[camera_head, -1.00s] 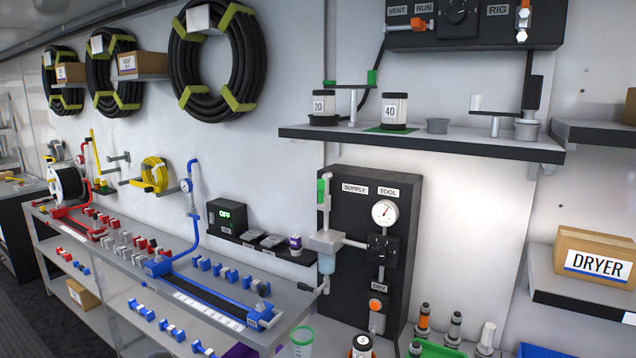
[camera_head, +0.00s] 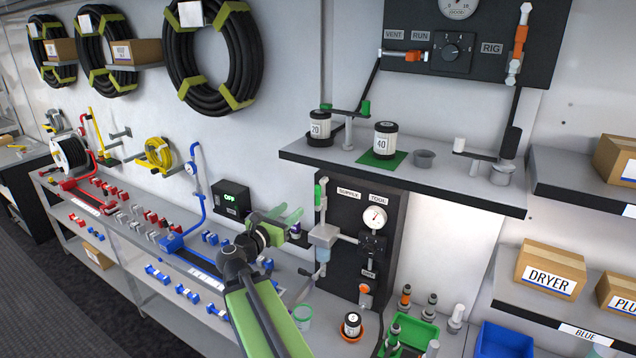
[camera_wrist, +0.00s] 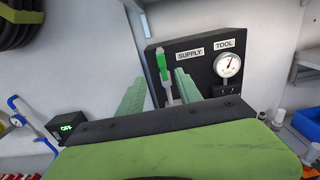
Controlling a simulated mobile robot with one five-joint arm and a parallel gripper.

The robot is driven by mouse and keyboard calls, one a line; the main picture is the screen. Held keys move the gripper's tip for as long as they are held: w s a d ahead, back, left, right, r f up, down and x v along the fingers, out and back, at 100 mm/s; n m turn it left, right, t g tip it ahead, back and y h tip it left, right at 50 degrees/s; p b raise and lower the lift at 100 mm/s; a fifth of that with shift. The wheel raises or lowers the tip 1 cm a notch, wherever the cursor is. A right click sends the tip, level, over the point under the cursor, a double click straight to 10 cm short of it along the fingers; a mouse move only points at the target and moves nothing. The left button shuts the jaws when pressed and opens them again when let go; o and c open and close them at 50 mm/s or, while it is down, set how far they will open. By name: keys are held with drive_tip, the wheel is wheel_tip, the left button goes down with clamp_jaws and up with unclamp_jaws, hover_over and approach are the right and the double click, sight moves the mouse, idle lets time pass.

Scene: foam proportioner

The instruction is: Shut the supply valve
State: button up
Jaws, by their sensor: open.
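The supply valve has a green handle (camera_head: 318,193) at the upper left of the black panel (camera_head: 345,210), beside the SUPPLY label. The handle stands upright, in line with its vertical pipe. It also shows in the wrist view as a green handle (camera_wrist: 162,66). My gripper (camera_head: 290,222) is left of the panel in the head view, open and empty. In the wrist view its two pale green fingers (camera_wrist: 160,75) frame the handle from a distance, apart from it.
The panel carries a TOOL gauge (camera_head: 375,218) and a clear filter bowl (camera_head: 322,255). A shelf (camera_head: 400,172) with cans juts out above. A lever (camera_head: 305,272) sticks out low at the panel's left. A display box reading OFF (camera_head: 232,198) stands left of my gripper.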

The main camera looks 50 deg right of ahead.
sight(316, 189)
drive_tip(key=x, duration=1.7)
drive_tip(key=shift+s, duration=0.1)
drive_tip(key=shift+a, duration=0.1)
clamp_jaws()
idle(0.4)
